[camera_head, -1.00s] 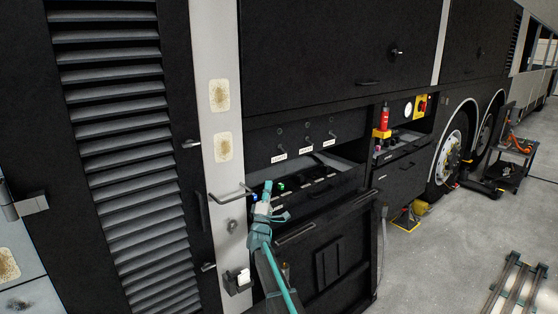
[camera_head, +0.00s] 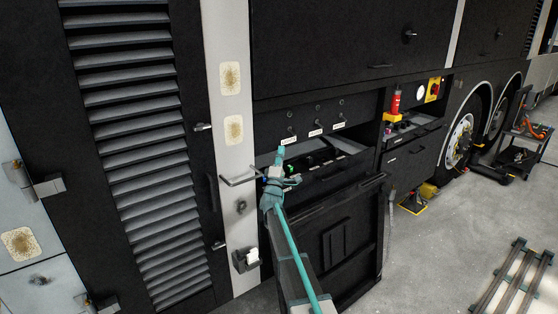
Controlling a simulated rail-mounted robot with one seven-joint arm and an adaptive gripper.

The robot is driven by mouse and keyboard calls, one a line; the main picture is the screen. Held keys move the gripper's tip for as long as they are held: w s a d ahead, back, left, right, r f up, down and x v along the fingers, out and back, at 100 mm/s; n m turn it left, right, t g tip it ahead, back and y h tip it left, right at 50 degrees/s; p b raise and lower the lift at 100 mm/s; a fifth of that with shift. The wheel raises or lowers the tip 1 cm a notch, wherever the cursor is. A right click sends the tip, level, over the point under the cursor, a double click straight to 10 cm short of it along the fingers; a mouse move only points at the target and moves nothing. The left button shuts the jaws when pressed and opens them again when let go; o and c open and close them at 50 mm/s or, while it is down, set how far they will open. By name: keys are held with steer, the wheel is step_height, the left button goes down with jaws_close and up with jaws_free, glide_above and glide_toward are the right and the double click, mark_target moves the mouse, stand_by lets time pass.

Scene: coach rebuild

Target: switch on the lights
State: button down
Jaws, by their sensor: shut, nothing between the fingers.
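A black panel (camera_head: 270,126) in the coach's side carries three small toggle switches in a row: a left switch (camera_head: 292,131), a middle switch (camera_head: 318,123) and a right switch (camera_head: 342,116). Each has a small white label below it, too small to read for certain. My teal gripper (camera_head: 280,151) is shut and empty. Its tip points up and appears just below and left of the left label (camera_head: 288,141). I cannot tell whether it touches the panel. My gripper and arm hide part of the open bay below.
A bay with small buttons, one glowing green (camera_head: 292,168), lies under the switches. A bar handle (camera_head: 238,181) sticks out to the left.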

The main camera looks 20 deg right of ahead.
mark_target(292, 132)
steer(key=d+r, duration=0.1)
steer(key=w+d+r+p, duration=0.1)
steer(key=d+r+p, duration=0.1)
steer(key=d, duration=0.1)
steer(key=shift+w+r, duration=0.2)
steer(key=shift+w, duration=0.05)
steer(key=shift+d+r, duration=0.1)
steer(key=shift+d, duration=0.1)
steer(key=shift+d, duration=0.1)
